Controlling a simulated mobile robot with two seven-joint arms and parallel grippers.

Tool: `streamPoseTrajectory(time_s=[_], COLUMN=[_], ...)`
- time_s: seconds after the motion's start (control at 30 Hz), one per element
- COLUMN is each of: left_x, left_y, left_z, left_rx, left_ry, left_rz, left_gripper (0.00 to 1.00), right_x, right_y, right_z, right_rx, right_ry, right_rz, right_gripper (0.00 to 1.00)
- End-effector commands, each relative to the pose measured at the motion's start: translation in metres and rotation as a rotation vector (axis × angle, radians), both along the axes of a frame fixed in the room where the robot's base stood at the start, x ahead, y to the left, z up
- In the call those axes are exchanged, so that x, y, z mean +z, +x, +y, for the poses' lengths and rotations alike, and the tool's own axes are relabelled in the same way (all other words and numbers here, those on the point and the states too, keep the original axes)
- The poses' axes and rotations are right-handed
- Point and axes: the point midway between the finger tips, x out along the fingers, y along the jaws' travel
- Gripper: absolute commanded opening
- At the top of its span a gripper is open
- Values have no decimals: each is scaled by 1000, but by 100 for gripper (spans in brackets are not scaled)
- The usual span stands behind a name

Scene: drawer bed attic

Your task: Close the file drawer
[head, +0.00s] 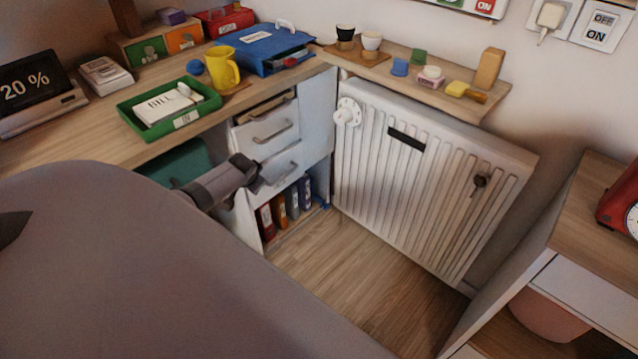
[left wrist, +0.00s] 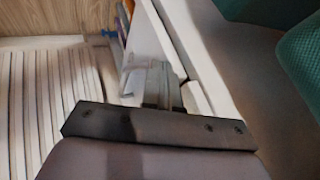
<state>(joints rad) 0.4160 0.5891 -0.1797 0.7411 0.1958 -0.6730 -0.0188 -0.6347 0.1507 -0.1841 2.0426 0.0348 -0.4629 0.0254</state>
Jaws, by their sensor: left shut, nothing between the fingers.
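The white cabinet under the desk has an upper drawer (head: 265,142) with a grey bar handle. Its open top shows, so it stands a little out. A lower drawer (head: 291,160) with a similar handle is beneath it; how far out it stands is unclear. Neither front is visibly marked as the file drawer. My left gripper (head: 254,172) is shut and empty at the lower drawer's left side; contact cannot be told. In the left wrist view the gripper (left wrist: 150,82) points along white cabinet panels (left wrist: 170,45).
Several binders (head: 292,203) stand on the shelf below the drawers. A white radiator (head: 400,185) is right of the cabinet, with clear wooden floor (head: 345,275) in front. The desk holds a green tray (head: 150,137), a yellow mug (head: 222,68) and a blue folder case (head: 262,48).

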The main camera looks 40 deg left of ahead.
Motion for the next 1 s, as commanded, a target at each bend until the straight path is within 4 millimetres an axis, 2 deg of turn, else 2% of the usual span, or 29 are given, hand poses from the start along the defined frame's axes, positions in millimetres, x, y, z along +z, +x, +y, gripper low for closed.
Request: streamPoseTrajectory(time_s=[0.3, 1.0], left_x=[1, 4], left_y=[1, 1], left_z=[12, 15], left_rx=[1, 2], left_ry=[2, 10], left_rz=[0, -5], left_gripper=[0, 0], right_x=[-6, -4], right_y=[0, -1], right_z=[0, -1], right_rx=[1, 2], right_ry=[-2, -3], right_rz=[1, 1], right_gripper=[37, 37])
